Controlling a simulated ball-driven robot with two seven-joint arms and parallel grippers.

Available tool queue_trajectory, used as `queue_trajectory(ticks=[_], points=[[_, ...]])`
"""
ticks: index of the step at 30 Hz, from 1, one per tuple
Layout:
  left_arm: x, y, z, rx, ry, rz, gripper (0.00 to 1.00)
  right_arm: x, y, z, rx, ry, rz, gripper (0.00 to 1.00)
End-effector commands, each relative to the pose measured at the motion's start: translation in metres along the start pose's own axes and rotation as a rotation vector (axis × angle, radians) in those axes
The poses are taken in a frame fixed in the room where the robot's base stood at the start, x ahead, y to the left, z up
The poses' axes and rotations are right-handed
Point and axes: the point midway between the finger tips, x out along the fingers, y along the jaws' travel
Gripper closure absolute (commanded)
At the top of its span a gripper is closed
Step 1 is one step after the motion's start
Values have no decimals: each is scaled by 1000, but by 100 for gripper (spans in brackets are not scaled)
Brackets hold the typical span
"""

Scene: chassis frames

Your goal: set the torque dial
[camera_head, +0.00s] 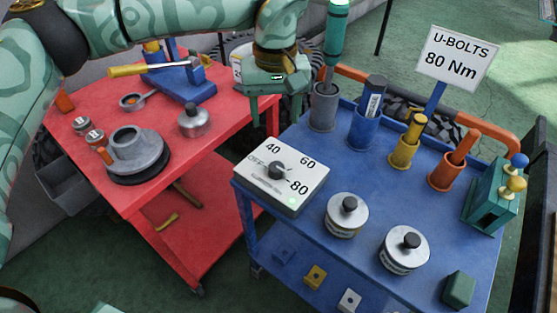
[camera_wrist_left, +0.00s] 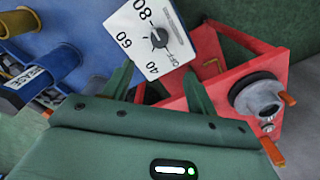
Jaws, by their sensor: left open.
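The torque dial (camera_head: 277,171) is a dark round knob on a white box (camera_head: 312,181) marked OFF, 40, 60 and 80. The box sits at the near left corner of the blue cart. The dial also shows in the left wrist view (camera_wrist_left: 159,38), beyond the fingertips; I cannot tell surely which mark it points to. My left gripper (camera_head: 276,114) is open and empty, with its fingers pointing down above and behind the box, apart from the knob. It also shows in the left wrist view (camera_wrist_left: 158,82). My right gripper is not in view.
A sign (camera_head: 457,58) reads "U-BOLTS 80 Nm". The blue cart (camera_head: 300,228) bears several upright cups with tools and two round metal weights with black knobs (camera_head: 347,214) (camera_head: 404,249). A red cart (camera_head: 223,128) on the left holds a grey round part (camera_head: 138,155) and tools.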

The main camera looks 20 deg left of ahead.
Motion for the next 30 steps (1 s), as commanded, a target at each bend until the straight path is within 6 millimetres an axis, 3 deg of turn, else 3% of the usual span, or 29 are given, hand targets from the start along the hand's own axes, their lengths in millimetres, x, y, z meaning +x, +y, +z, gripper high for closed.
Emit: queue_trajectory(ticks=[9,15,21,30], points=[[86,0,1,-2,-10,-3,42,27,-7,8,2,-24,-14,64],[127,1,1,-2,-7,0,42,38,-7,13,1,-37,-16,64],[146,1,1,-2,-3,1,42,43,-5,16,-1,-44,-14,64],[147,1,1,-2,-2,2,42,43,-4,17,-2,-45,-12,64]])
